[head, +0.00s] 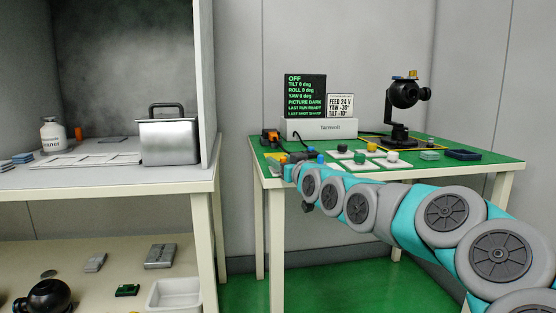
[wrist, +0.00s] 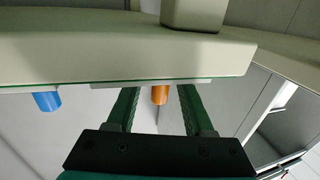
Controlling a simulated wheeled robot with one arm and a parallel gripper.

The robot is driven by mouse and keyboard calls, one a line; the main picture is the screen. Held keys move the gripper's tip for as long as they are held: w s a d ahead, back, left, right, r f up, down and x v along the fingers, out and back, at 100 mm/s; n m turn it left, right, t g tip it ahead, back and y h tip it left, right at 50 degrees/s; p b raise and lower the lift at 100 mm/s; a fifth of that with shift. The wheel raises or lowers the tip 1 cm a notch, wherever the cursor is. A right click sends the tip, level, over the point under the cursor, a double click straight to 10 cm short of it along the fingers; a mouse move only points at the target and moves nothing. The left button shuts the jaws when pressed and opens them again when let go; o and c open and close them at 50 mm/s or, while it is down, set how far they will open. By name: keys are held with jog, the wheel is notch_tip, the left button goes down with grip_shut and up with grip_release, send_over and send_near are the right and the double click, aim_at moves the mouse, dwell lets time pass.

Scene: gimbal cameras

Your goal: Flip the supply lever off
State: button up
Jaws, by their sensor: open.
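My gripper (wrist: 157,92) is open, with its two dark green fingers on either side of an orange peg (wrist: 160,95) in the wrist view. I cannot tell whether either finger touches it. A blue peg (wrist: 46,101) sits to the left, outside the fingers. No part is labelled as the supply lever, so I cannot tell whether the orange peg is it. In the head view my arm reaches the left front of the green table (head: 470,170), and its end hides part of that corner. A dark screen (head: 305,96) there reads OFF in green.
A white box marked Tarmvolt (head: 322,129), a feed sign (head: 340,105) and a black gimbal camera (head: 403,95) stand at the table's back. An orange and black item (head: 270,137) lies at its left. A bench with a metal pot (head: 168,140) stands to the left.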

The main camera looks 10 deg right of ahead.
jog(key=shift+x, duration=0.95)
jog(key=shift+c, duration=0.3)
grip_shut()
